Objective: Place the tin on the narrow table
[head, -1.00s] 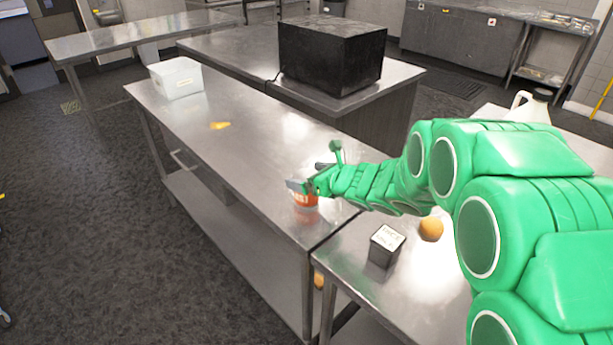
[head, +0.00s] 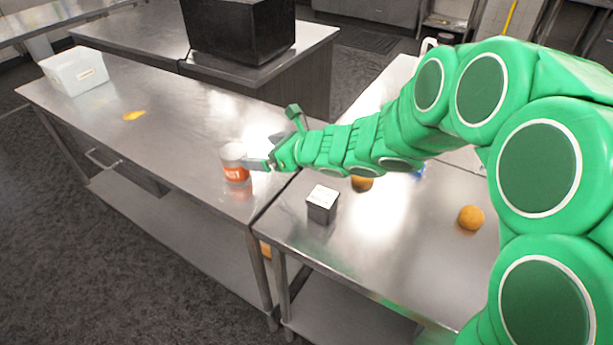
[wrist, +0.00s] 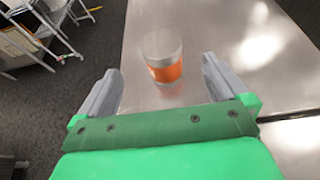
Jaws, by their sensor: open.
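The tin (head: 235,163), pale with an orange label, stands upright on the long steel table (head: 190,140), near its right end. In the wrist view the tin (wrist: 162,58) stands beyond the fingertips and roughly midway between them. My gripper (head: 258,164) is just right of the tin in the head view. In the wrist view my gripper (wrist: 160,80) is open with nothing between its fingers. Which table the task calls narrow is not clear from these views.
A black-and-white box (head: 322,205) stands on the adjoining steel table (head: 370,265), with an orange fruit (head: 471,217) to its right. A white bin (head: 75,72) and a yellow item (head: 134,115) are on the long table. A black box (head: 238,30) stands behind.

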